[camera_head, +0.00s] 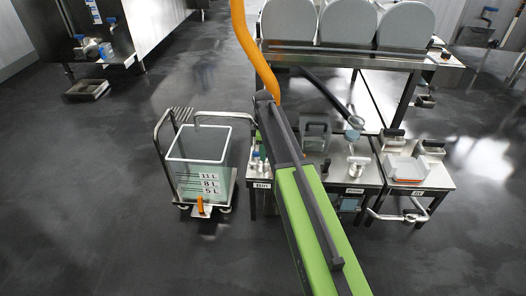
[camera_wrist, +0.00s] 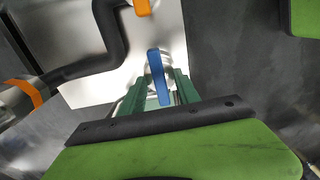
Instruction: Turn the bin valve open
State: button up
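A blue valve lever (camera_wrist: 157,75) shows in the wrist view, pointing toward me over a round metal fitting. My gripper (camera_wrist: 161,86) has its two green fingers apart, one on each side of the lever's near part. A narrow gap seems to show beside the lever; I cannot tell whether either finger touches it. A "Bin" label (camera_head: 262,185) marks the front of the small metal stand left of my arm.
A wheeled cart with a clear bin (camera_head: 199,160) stands left of the stand. An orange handle (camera_wrist: 142,7) and a dark bent hose (camera_wrist: 112,38) lie close to the lever. A press table (camera_head: 357,175) is right of my arm. Open floor lies at left.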

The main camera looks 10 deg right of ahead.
notch_tip(320, 180, up, 18)
jog(key=p, duration=1.7)
jog(key=shift+f, duration=0.25)
